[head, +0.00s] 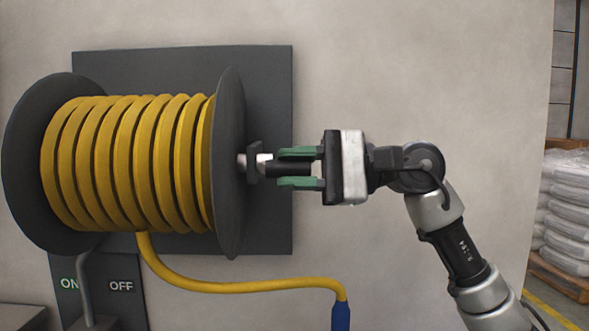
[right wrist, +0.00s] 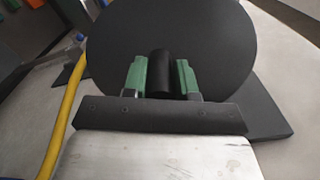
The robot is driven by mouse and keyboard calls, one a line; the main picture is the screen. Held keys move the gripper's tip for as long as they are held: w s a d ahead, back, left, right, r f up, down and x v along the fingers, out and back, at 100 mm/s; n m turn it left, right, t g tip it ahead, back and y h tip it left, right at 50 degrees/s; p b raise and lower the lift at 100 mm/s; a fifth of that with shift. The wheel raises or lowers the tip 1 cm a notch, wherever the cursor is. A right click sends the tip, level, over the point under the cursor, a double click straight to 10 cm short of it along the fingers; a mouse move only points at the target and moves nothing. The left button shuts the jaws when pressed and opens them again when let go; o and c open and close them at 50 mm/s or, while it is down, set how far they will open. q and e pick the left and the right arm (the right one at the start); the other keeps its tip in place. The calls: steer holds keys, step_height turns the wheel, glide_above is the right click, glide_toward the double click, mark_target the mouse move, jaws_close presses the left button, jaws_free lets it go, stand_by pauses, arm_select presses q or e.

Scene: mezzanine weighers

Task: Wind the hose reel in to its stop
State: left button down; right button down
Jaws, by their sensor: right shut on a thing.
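The hose reel (head: 231,160) has dark round flanges and is mounted on a dark wall plate, with yellow hose (head: 130,165) wound in several turns on its drum. The hose's free end hangs below and ends in a blue nozzle (head: 341,317) at the bottom of the head view. A black crank handle (head: 290,169) sticks out to the right of the reel's right flange. My right gripper (head: 297,168) is shut on this handle, its green fingers above and below it. In the right wrist view the handle (right wrist: 160,75) stands between the fingers, before the dark flange (right wrist: 205,35). My left gripper is not in view.
A lever panel marked ON and OFF (head: 121,286) stands below the reel at left, with a grey lever (head: 84,280). Wrapped sacks (head: 568,215) are stacked on a pallet at the far right. The wall right of the reel is bare.

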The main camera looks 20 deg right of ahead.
steer(key=c, duration=0.9)
jaws_free()
steer(key=shift+w+f, duration=0.1)
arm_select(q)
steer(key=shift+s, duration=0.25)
arm_select(e)
steer(key=shift+d, duration=0.3)
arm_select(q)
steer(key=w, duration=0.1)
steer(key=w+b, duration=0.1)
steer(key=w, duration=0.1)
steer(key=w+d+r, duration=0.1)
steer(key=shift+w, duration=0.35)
arm_select(e)
steer(key=v, duration=1)
steer(key=shift+d, duration=0.1)
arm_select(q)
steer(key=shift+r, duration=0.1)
